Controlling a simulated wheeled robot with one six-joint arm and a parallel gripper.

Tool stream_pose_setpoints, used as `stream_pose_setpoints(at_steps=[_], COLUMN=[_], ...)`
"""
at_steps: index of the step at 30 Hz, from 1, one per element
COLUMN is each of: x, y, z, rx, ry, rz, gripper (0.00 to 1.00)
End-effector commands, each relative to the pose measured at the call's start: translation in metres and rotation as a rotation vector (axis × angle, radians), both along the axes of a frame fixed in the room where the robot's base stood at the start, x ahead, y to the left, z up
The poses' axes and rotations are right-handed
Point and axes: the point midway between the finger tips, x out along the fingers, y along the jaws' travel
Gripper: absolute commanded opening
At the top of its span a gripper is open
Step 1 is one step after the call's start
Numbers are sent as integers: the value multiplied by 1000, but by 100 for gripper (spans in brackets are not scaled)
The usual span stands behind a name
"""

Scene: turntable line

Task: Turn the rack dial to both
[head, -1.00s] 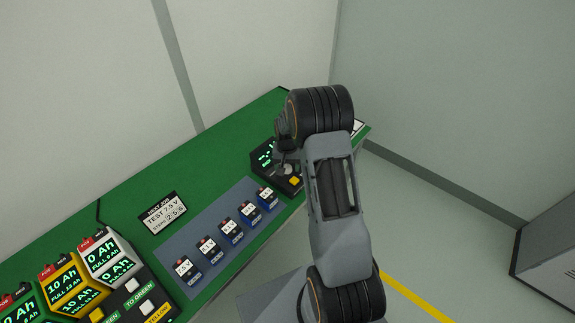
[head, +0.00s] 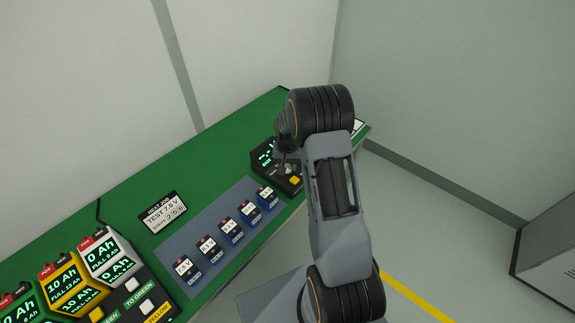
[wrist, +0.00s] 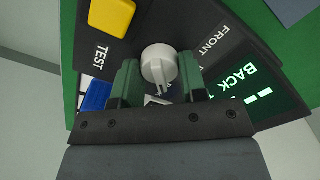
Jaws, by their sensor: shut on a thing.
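The rack dial (wrist: 159,62) is a pale grey round knob with a raised grip bar, on a dark panel. In the wrist view my gripper (wrist: 160,80) has its two green fingers on either side of the knob and is shut on it. Its pointer end is partly hidden between the fingers. The word FRONT is printed to the right of the knob. A lit display (wrist: 250,85) reads BACK in green, with bars beside it. In the head view my arm hides part of the dial panel (head: 290,185).
A yellow button (wrist: 112,16) marked TEST and a blue part (wrist: 96,96) are left of the dial. In the head view, several small labelled cells (head: 228,230) stand on a blue-grey mat. A job card (head: 161,212) reads TEST 7.5 V. Charger units (head: 65,275) stand at lower left.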

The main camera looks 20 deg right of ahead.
Motion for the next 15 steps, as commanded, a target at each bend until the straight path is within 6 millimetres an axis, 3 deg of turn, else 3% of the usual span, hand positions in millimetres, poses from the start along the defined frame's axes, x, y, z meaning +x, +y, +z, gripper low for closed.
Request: stream_pose_setpoints(at_steps=[15], x=[1], y=[1], z=[-2], rx=[-1], ry=[-4], rz=[374], gripper=[16])
